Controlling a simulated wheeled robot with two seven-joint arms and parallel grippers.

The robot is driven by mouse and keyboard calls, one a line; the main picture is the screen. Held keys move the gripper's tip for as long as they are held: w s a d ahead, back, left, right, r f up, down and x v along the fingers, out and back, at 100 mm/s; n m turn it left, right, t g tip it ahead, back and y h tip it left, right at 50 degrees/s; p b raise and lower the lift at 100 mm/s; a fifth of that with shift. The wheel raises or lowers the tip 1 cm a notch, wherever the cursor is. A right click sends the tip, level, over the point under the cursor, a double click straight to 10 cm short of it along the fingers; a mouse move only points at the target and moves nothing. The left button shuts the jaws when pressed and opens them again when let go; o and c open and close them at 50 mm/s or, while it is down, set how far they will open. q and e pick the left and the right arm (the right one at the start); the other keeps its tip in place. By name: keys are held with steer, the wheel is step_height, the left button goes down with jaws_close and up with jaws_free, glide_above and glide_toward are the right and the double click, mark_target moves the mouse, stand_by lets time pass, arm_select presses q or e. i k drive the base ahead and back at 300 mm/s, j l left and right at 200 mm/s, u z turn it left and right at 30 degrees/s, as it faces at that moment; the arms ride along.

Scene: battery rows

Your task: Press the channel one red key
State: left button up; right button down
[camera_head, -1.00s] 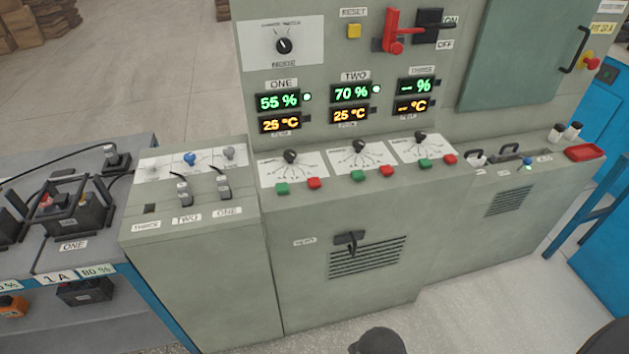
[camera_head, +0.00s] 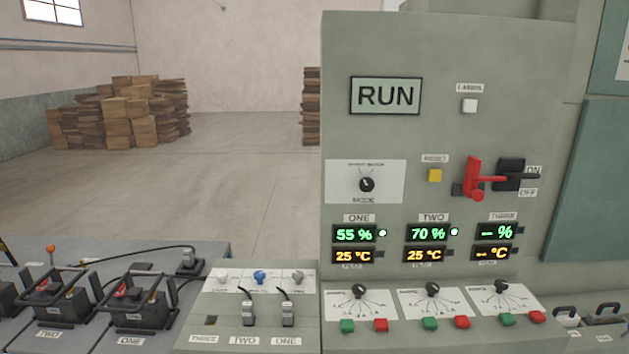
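The channel one red key (camera_head: 381,325) is a small red block on the sloped front panel, just right of a green key (camera_head: 347,326) and below the first dial (camera_head: 359,290). Above it, the ONE display (camera_head: 354,234) reads 55 % and 25 °C, with a lit green lamp (camera_head: 382,233) beside it. Red keys for the second (camera_head: 462,322) and third (camera_head: 537,317) channels sit further right. Neither gripper is in view.
The upright panel holds a RUN sign (camera_head: 386,96), a yellow reset button (camera_head: 435,175) and a red lever (camera_head: 473,180). Left are plugs with cables (camera_head: 288,313) and batteries (camera_head: 137,306) on a bench. Stacked boxes (camera_head: 130,110) stand far back.

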mark_target(380, 324)
steer(key=i+j+z, duration=0.1)
steer(key=j+z, duration=0.3)
steer(key=j, duration=0.7)
steer(key=j+z, duration=0.35)
steer(key=j, duration=0.7)
steer(key=k, duration=0.05)
